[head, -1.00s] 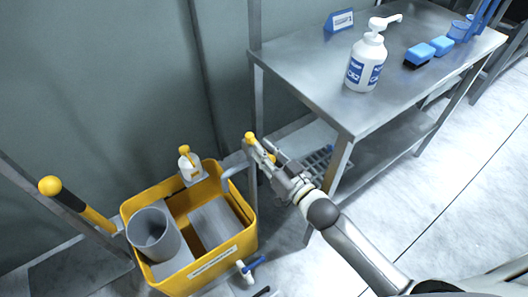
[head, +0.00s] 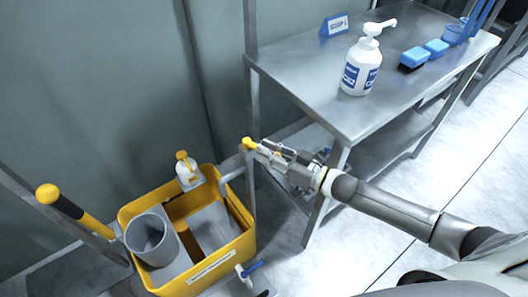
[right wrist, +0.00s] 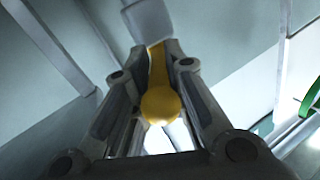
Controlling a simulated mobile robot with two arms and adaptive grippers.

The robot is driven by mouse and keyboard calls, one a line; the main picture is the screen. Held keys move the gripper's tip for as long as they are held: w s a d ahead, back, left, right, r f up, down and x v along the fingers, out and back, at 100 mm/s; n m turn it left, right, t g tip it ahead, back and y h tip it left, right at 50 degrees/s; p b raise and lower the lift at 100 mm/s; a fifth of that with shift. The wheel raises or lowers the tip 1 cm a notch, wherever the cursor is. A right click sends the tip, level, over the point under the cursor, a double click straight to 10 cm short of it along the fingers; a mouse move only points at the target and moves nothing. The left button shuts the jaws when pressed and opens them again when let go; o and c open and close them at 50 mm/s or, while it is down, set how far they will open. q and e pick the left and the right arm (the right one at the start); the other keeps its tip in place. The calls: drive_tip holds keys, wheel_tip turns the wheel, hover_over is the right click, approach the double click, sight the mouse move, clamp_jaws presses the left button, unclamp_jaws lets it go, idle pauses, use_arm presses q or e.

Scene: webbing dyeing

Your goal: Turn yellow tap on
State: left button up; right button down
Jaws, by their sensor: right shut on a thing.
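The yellow tap (head: 249,143) is at the top of a grey pipe by the rear corner of the yellow bin. In the right wrist view its yellow handle (right wrist: 160,104), with a ball end, lies between my fingers. My right gripper (head: 259,149) is shut on this handle, and the fingers (right wrist: 155,62) flank it on both sides. In the head view the fingers hide part of the tap. My left gripper is not in view.
The yellow bin (head: 246,246) holds a grey cylinder (head: 150,237). A blue-handled tap (head: 251,269) is at its front. A steel table (head: 310,75) with a white pump bottle (head: 361,68) stands right, its leg close to my arm.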

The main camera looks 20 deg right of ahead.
drive_tip(key=shift+s+f, duration=0.1)
drive_tip(key=shift+f, duration=0.05)
drive_tip(key=c, duration=1.5)
unclamp_jaws()
drive_tip(key=shift+o, duration=0.6)
drive_tip(key=shift+s+f, duration=0.15)
drive_tip(key=v, duration=1.1)
drive_tip(key=shift+d+r, duration=0.3)
drive_tip(key=shift+d, duration=0.05)
drive_tip(key=shift+s, duration=0.15)
